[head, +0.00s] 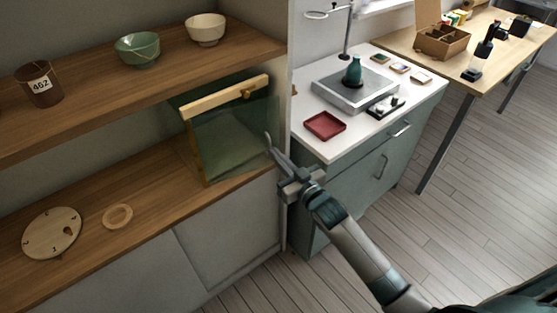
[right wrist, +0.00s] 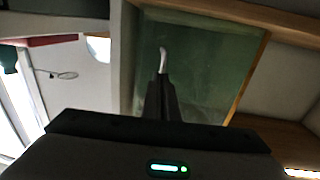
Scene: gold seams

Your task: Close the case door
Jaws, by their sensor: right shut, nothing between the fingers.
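A glass case (head: 229,139) with greenish panes stands on the lower wooden shelf, at its right end. Its light wooden frame (head: 196,147) shows along the top and left side, with a small wooden knob (head: 248,93) near the top right. I cannot tell exactly how far the door stands open. My right gripper (head: 268,142) is shut and empty, with its fingertips at the right side of the case. In the right wrist view, the shut fingers (right wrist: 163,60) lie in front of the green pane (right wrist: 205,75); contact is unclear. My left gripper is not in view.
A wooden disc (head: 52,233) and a ring (head: 118,216) lie on the lower shelf. A white-topped cabinet (head: 345,145) is close on the right.

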